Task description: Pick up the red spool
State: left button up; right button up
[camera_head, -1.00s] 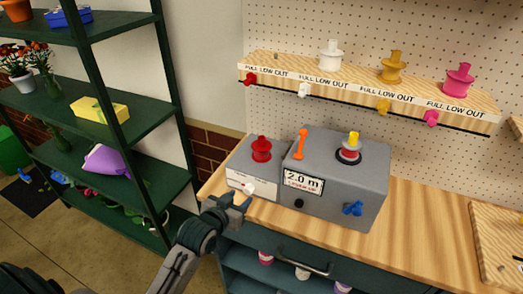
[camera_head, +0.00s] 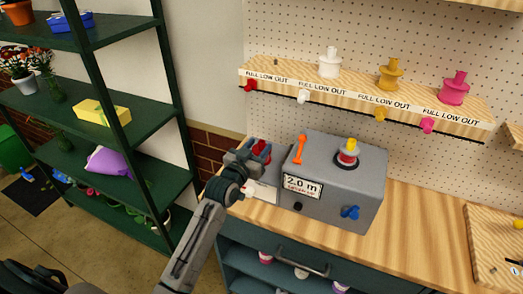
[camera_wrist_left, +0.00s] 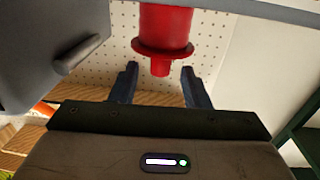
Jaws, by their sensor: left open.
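The red spool (camera_head: 265,153) is at the small grey box to the left of the larger grey machine. My left gripper (camera_head: 260,150) is open beside it and hides much of it in the head view. In the left wrist view the red spool (camera_wrist_left: 166,28) hangs into the top of the picture, its flange and narrow end just beyond and between the open fingertips (camera_wrist_left: 159,75). I cannot tell whether the fingers touch it. My right gripper is not in view.
A wall shelf (camera_head: 360,92) above holds white, yellow and pink spools.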

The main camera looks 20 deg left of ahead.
aim_at(260, 145)
pick_arm(q)
jog(key=shift+w+d+f, duration=0.1)
jog(key=shift+w+d, duration=0.05)
jog(key=shift+w, duration=1.35)
jog(key=shift+s, duration=0.1)
jog(key=shift+c, duration=0.6)
grip_shut()
